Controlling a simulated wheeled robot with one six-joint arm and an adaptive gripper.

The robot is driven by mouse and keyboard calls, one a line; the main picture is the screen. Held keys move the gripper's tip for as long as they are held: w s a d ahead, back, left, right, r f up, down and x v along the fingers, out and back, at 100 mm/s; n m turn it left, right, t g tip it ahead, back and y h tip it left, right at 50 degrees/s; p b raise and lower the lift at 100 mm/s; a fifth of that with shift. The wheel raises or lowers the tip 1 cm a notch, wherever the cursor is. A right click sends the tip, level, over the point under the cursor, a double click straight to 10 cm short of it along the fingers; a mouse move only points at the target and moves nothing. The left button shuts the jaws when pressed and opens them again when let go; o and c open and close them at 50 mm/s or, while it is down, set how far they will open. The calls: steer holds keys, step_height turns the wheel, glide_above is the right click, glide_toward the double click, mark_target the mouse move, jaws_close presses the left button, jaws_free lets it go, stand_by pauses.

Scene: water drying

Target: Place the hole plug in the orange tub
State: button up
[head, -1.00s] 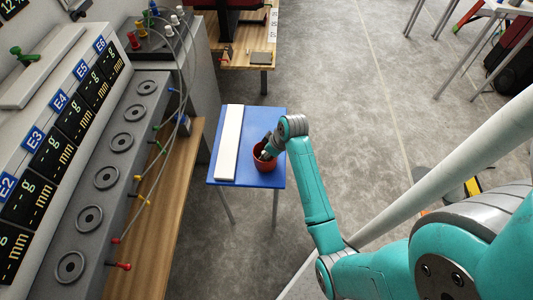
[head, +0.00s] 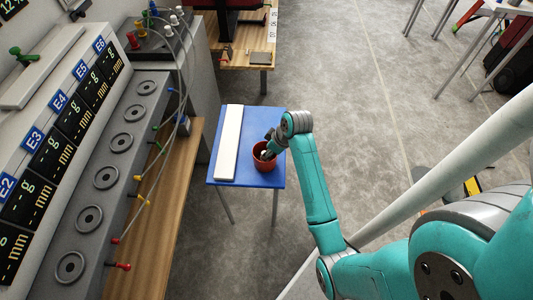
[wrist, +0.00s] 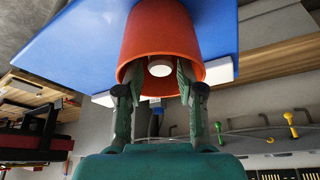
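The orange tub (head: 262,165) stands upright on the blue table, near its right edge. In the wrist view the tub (wrist: 163,30) fills the upper middle, its mouth facing my camera. The hole plug (wrist: 160,67), a small white round piece, lies inside the tub. It also shows as a pale spot in the head view (head: 265,155). My gripper (wrist: 159,72) is at the tub's mouth, with its fingertips inside the rim on either side of the plug. A gap shows between each fingertip and the plug, so the gripper looks open and empty.
A long white block (head: 228,142) lies on the blue table (head: 247,117), left of the tub. A grey panel with round sockets and cables (head: 105,178) stands at the left, above a wooden bench (head: 160,225). Open floor lies right of the table.

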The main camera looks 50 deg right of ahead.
steer(key=v, duration=0.9)
steer(key=shift+r, duration=0.2)
steer(key=s+a+f+m+t+h, duration=0.1)
steer(key=s+a+f+t, duration=0.1)
steer(key=s+a+f, duration=0.45)
steer(key=s+a+f+m+t+h, duration=0.1)
steer(key=s+a+t, duration=0.15)
steer(key=a, duration=0.65)
steer(key=s+a+r+t, duration=0.3)
steer(key=s+r, duration=0.5)
steer(key=s, duration=0.1)
steer(key=s+a+r+t+y, duration=0.1)
steer(key=s+a+r+t, duration=0.2)
steer(key=s+r, duration=0.5)
steer(key=shift+s+a, duration=0.8)
steer(key=shift+s, duration=0.1)
